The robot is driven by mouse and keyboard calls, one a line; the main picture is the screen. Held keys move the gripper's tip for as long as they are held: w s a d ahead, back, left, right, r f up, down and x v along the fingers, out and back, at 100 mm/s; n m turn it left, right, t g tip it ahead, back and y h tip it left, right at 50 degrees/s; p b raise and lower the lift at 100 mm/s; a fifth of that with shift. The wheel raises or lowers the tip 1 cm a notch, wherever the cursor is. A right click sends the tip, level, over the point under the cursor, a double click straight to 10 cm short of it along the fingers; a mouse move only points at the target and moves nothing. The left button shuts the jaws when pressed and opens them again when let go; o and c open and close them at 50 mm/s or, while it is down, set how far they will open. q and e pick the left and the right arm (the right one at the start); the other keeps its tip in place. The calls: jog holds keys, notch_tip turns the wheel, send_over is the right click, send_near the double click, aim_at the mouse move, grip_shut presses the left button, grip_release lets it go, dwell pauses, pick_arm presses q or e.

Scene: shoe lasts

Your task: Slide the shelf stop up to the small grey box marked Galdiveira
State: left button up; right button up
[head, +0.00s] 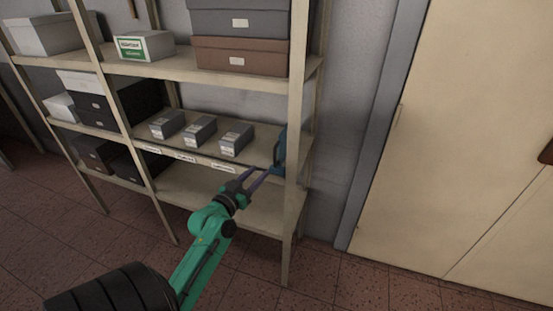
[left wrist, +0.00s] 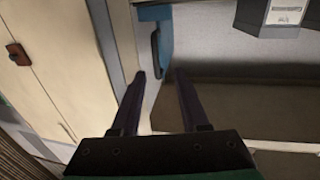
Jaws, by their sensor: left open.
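Three small grey boxes stand in a row on the middle shelf: a left one (head: 167,124), a middle one (head: 200,130) and a right one (head: 236,139). Their labels are too small to read, so I cannot tell which is Galdiveira. The blue shelf stop (head: 279,150) is at the shelf's right end, partly hidden by the front post, with a gap to the right box. My left gripper (head: 259,172) is open and empty in front of the shelf edge. In the left wrist view the stop (left wrist: 164,38) is beyond the fingertips (left wrist: 160,75), apparently apart from them. My right gripper is not in view.
The front right post (head: 295,130) stands just right of the gripper. Label strips (head: 186,157) line the shelf edge. A brown box (head: 240,56) sits on the shelf above. A cream cabinet (head: 450,150) stands at right.

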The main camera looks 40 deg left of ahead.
aim_at(274, 159)
pick_arm(q)
jog(key=w, duration=0.6)
jog(key=w+p, duration=0.1)
jog(key=w, duration=0.2)
jog(key=shift+w+a+r, duration=0.1)
jog(key=shift+a+r, duration=0.05)
jog(key=shift+a, duration=0.15)
jog(key=shift+w+a, duration=0.1)
jog(key=shift+w, duration=0.1)
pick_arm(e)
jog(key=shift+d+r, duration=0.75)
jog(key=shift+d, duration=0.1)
pick_arm(q)
grip_shut()
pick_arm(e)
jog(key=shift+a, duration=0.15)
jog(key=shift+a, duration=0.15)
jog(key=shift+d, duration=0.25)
